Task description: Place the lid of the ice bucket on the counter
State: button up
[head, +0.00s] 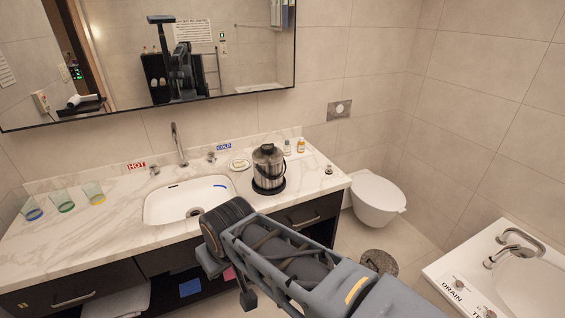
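The ice bucket (267,177) is a steel cylinder with a dark base and a dark handle. It stands upright on the marble counter (112,206), right of the sink. Its lid (268,151) is dark-rimmed and sits on top of the bucket. My arm reaches in from the lower right, and its near joint covers part of the counter's front edge. My gripper's fingers cannot be made out; the arm's end is hidden below or behind the link. Nothing of mine touches the bucket or lid.
A sink (190,200) with a tap (178,145) is left of the bucket. Several glasses (63,201) stand at the counter's left. Small bottles (300,146) and a soap dish (239,165) are near the bucket. A toilet (376,196) stands further right.

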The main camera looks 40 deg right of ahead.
aim_at(39, 244)
jog(key=z, duration=1.05)
jog(key=i, duration=1)
